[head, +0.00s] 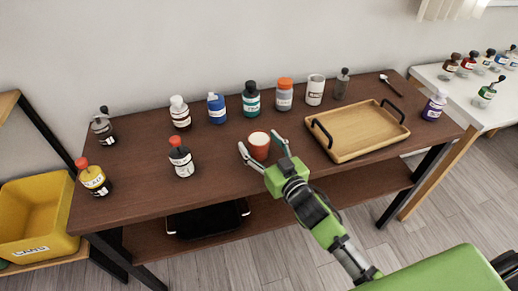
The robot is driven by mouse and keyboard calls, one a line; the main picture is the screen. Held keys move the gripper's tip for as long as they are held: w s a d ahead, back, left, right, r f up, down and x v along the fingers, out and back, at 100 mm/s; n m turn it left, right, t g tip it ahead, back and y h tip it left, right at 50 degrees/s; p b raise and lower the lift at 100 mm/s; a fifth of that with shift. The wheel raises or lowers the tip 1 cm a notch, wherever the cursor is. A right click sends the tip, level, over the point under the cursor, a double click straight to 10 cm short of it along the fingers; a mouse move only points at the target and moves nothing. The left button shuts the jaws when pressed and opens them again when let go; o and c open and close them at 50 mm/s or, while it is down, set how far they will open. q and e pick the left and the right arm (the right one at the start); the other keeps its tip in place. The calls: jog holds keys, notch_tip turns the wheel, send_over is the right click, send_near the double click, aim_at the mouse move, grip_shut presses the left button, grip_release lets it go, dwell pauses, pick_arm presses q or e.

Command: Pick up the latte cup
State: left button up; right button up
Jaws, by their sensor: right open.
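A small reddish-brown cup with a pale top (259,142) stands upright near the middle of the dark wooden table; it looks like the latte cup. My right gripper (261,147) is open, with one finger on each side of the cup. Whether the fingers touch it, I cannot tell. A white cup with dark lettering (315,90) stands farther back among the bottles. My left gripper is not in view.
A wooden tray with black handles (375,148) lies right of my gripper. Several bottles, including a teal one (251,100), line the table's back. A red-capped bottle (181,160) stands left of the cup.

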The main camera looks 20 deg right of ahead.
jog(key=shift+w, duration=0.45)
jog(key=c, duration=1.4)
jog(key=shift+r, duration=0.2)
